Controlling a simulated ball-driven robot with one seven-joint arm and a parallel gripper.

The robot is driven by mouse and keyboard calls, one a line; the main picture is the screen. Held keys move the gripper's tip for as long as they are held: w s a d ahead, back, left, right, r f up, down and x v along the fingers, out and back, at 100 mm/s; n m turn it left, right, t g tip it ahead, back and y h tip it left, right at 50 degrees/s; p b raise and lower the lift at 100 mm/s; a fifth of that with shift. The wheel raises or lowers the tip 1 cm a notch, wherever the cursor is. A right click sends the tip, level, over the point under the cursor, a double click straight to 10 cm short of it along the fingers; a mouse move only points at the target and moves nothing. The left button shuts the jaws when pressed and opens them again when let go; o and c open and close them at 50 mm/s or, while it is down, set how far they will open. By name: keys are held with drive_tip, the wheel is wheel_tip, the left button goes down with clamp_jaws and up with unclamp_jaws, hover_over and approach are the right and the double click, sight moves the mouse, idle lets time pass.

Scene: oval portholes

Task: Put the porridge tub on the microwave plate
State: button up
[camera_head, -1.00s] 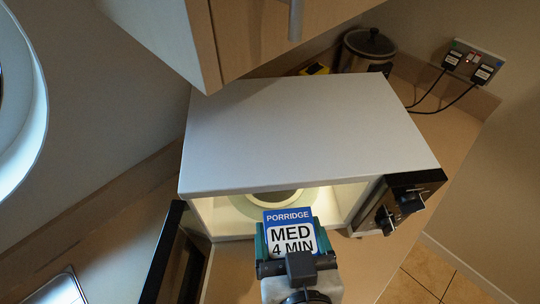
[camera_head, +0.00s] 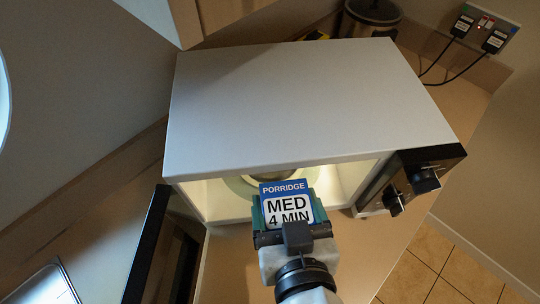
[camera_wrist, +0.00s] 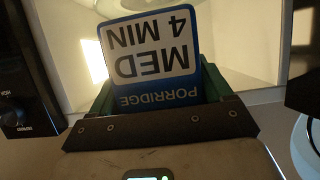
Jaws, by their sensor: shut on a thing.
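The porridge tub (camera_head: 287,203) has a blue and white label reading "PORRIDGE MED 4 MIN". My gripper (camera_head: 287,215) is shut on it, with a green finger on each side, and holds it at the microwave's open front. The tub also fills the middle of the wrist view (camera_wrist: 155,60), where its label is upside down. The microwave (camera_head: 300,105) is white, with its door (camera_head: 160,250) swung open to the left and a lit interior. The round pale plate (camera_head: 240,187) shows inside, behind the tub and partly hidden by it and the microwave's top.
The control panel with dark knobs (camera_head: 412,180) is right of the opening. A wall cupboard (camera_head: 225,12) hangs above at the back left. A dark pot (camera_head: 372,12) and plugged sockets (camera_head: 483,30) are behind. Bare counter (camera_head: 228,262) lies in front.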

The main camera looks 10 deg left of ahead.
wheel_tip(320, 180, down, 6)
drive_tip(key=b, duration=0.5)
drive_tip(key=w+a+p, duration=0.1)
drive_tip(key=w, duration=0.5)
drive_tip(key=w+a+p, duration=0.1)
drive_tip(key=w+a, duration=0.1)
drive_tip(key=w, duration=0.3)
drive_tip(key=w+a+p, duration=0.1)
drive_tip(key=w+p, duration=0.1)
drive_tip(key=w, duration=0.4)
drive_tip(key=shift+w+a, duration=0.15)
drive_tip(key=shift+w, duration=0.2)
drive_tip(key=shift+s+f, duration=0.1)
drive_tip(key=shift+f, duration=0.25)
drive_tip(key=shift+f, duration=0.1)
drive_tip(key=shift+f, duration=0.1)
drive_tip(key=o, duration=1.2)
